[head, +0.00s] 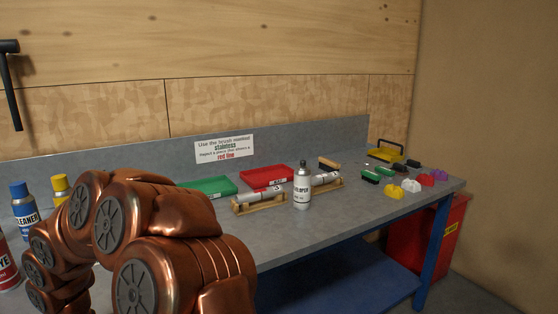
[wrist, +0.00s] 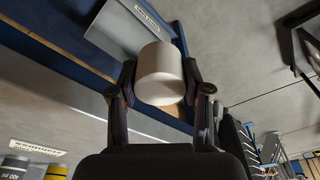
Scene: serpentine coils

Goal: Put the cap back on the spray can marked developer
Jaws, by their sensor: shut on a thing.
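The developer can (head: 302,188) is white with a grey top and no cap on it. It stands upright on the grey bench, its label partly readable as "...ELOPER". In the wrist view my gripper (wrist: 160,88) is shut on a white cap (wrist: 160,75), held between its two fingers. In the head view my copper-coloured arm fills the lower left, and my gripper and the cap do not show there. How far the cap is from the can cannot be told.
A blue-capped cleaner can (head: 24,208) and a yellow-capped can (head: 60,188) stand at left. Behind the developer can are a green tray (head: 208,187), a red tray (head: 266,176) and wooden cradles (head: 259,205) with tubes. Small coloured blocks (head: 394,192) lie at right. The bench front is clear.

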